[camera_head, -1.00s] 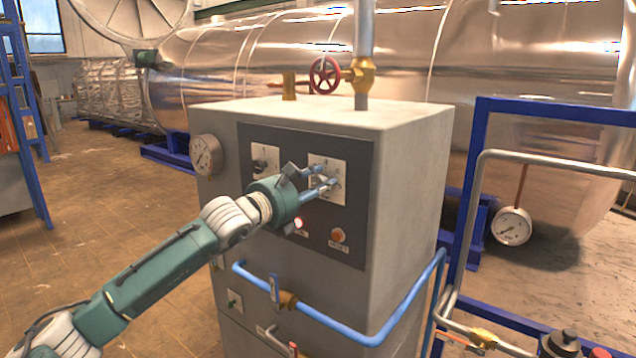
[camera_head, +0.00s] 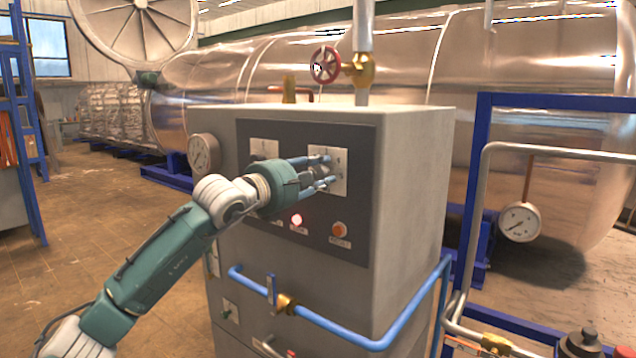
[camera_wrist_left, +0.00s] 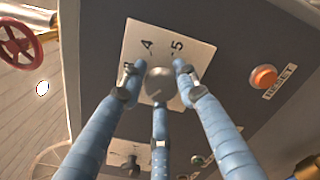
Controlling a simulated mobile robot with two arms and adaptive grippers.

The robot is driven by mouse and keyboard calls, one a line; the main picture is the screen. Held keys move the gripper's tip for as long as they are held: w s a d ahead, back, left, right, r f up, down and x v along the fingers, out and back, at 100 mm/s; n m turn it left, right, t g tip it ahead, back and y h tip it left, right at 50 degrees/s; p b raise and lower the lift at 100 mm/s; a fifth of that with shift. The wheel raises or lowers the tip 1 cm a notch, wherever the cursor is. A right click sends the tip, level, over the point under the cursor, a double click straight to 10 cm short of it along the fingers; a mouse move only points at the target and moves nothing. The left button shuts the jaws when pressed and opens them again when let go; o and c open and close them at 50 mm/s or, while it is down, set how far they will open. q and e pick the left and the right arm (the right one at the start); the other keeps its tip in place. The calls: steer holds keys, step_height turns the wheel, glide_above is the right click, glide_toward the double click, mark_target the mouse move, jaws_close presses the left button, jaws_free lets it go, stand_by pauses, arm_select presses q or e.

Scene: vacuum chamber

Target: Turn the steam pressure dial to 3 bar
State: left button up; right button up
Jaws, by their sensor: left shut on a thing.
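The steam pressure dial is a grey knob (camera_wrist_left: 158,88) on a white plate (camera_head: 338,187) on the dark panel of the grey cabinet. The numbers 4 and 5 show on the plate (camera_wrist_left: 190,48) in the left wrist view; the other marks are hidden by my fingers. My left gripper (camera_head: 328,172) reaches in from the left, its blue fingers around the knob and shut on it. In the left wrist view the fingers (camera_wrist_left: 158,80) stand on both sides of the knob and below it. I cannot tell where the knob points. My right gripper is not in view.
A second plate (camera_head: 264,149) sits left of the dial. A gauge (camera_head: 203,155) is on the cabinet's left side, a blue pipe (camera_head: 345,335) lower in front, a red valve wheel (camera_head: 325,65) above.

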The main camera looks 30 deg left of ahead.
arm_select(q)
steer(key=m+b, duration=0.1)
steer(key=m, duration=0.2)
steer(key=shift+d+r+m, duration=0.1)
steer(key=shift+r+m, duration=0.05)
steer(key=shift+m, duration=0.25)
steer(key=m, duration=0.2)
steer(key=shift+m+b, duration=0.3)
steer(key=shift+m, duration=0.1)
steer(key=m, duration=0.4)
steer(key=shift+d+f, duration=0.1)
steer(key=shift+f, duration=0.15)
steer(key=shift+f+m, duration=0.1)
steer(key=shift+m, duration=0.3)
steer(key=shift+d+f, duration=0.1)
steer(key=shift+f, duration=0.1)
steer(key=o, duration=1)
steer(key=shift+o, duration=0.6)
steer(key=shift+r, duration=0.2)
